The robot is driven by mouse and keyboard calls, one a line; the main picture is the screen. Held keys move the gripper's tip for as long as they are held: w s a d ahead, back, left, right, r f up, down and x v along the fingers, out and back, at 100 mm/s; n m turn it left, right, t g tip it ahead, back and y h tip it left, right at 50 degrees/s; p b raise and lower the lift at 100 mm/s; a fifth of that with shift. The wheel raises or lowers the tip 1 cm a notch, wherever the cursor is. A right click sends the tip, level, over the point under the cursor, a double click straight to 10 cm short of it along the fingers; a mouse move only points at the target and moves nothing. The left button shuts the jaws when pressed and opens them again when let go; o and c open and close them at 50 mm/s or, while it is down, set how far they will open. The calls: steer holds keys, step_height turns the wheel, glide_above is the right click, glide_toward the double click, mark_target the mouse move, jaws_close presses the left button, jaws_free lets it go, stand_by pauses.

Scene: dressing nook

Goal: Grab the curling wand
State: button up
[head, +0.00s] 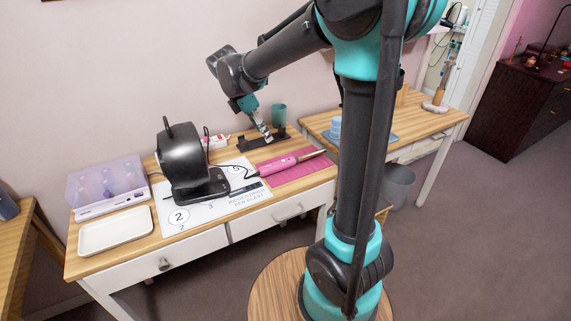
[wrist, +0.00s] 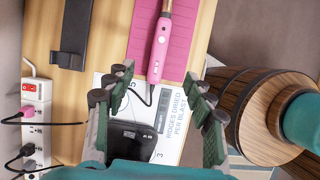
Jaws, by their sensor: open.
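The curling wand (head: 285,164) has a pink handle and a thin barrel. It lies on the table with its barrel over the pink mat (head: 309,169). In the wrist view the wand (wrist: 160,48) points up the picture, and its black cord curls off the lower end. My gripper (head: 267,139) hangs above the back of the table, apart from the wand. In the wrist view my gripper (wrist: 163,82) is open and empty. The wand's handle lies beyond the fingertips, roughly between them in the picture.
A black appliance (head: 188,158) stands on a printed white sheet (head: 238,197), left of the wand. A power strip (wrist: 36,115), white tray (head: 116,231) and clear purple box (head: 104,184) are also there.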

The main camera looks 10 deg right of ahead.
glide_toward(283, 160)
steer(key=x, duration=0.2)
steer(key=a+x, duration=0.1)
steer(key=x, duration=0.1)
steer(key=shift+s+d+f, duration=0.1)
steer(key=shift+f, duration=0.45)
steer(key=d+f, duration=0.1)
steer(key=f, duration=0.1)
steer(key=d+f, duration=0.1)
steer(key=shift+w+d+f, duration=0.4)
steer(key=shift+d+f, duration=0.05)
steer(key=shift+f, duration=0.35)
steer(key=shift+c, duration=0.6)
jaws_close()
